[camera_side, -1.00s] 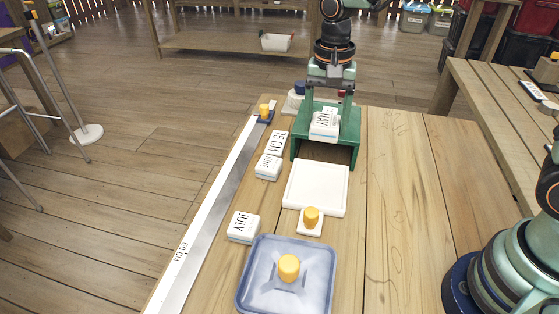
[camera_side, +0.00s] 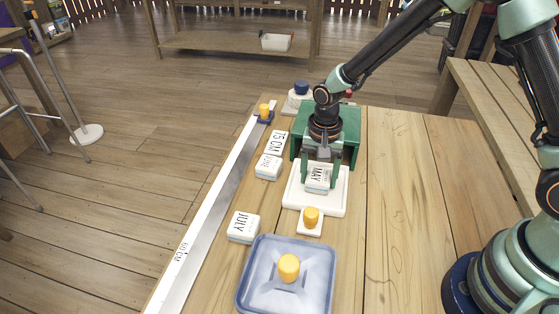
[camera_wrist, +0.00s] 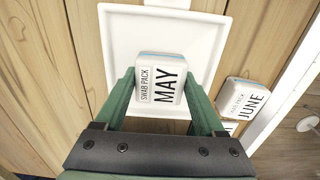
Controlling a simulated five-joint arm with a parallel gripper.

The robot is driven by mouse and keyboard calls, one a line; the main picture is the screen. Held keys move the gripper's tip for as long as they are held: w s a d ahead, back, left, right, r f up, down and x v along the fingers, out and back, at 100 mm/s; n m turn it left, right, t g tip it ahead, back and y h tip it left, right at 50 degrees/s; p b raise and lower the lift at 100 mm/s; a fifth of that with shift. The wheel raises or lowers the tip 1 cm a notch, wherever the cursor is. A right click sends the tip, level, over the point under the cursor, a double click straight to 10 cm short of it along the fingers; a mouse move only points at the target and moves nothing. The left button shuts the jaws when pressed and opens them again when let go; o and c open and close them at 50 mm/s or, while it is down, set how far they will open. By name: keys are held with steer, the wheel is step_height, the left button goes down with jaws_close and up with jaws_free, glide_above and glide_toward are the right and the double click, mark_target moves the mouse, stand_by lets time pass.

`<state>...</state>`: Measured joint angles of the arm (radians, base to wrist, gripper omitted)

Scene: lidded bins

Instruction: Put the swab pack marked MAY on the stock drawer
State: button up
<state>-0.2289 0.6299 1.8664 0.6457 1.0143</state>
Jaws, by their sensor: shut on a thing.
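The swab pack marked MAY (camera_side: 318,180) is a white block with a blue band. My gripper (camera_side: 320,172) is shut on it, one green finger on each side; the wrist view also shows the pack (camera_wrist: 163,80) between the fingers (camera_wrist: 158,88). The pack is over the shallow white tray (camera_side: 332,207), which lies in front of the green open-fronted housing (camera_side: 350,125) and looks like its drawer. The tray's rim and floor show around the pack in the wrist view (camera_wrist: 118,50). I cannot tell whether the pack touches the floor.
A JUNE pack (camera_side: 268,167) and a JULY pack (camera_side: 243,227) lie left of the tray. A small white block with a yellow knob (camera_side: 311,217) and a blue lid with a yellow knob (camera_side: 288,268) lie in front. A metal rail (camera_side: 215,210) runs along the left edge.

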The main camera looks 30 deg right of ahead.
steer(key=shift+f, duration=0.15)
steer(key=o, duration=1.4)
steer(key=shift+c, duration=0.2)
step_height(320, 180, up, 12)
steer(key=f, duration=0.1)
step_height(320, 180, up, 8)
steer(key=n+t, duration=0.2)
steer(key=n, duration=0.1)
glide_above(319, 175)
steer(key=s+d, duration=0.4)
steer(key=s+d+r+n+t, duration=0.3)
steer(key=s+d+r+n, duration=0.1)
steer(key=s+d+n, duration=0.1)
steer(key=shift+s+d+r+n+t, duration=0.15)
steer(key=shift+s+r+n+t, duration=0.25)
steer(key=shift+s, duration=0.9)
steer(key=shift+f, duration=0.1)
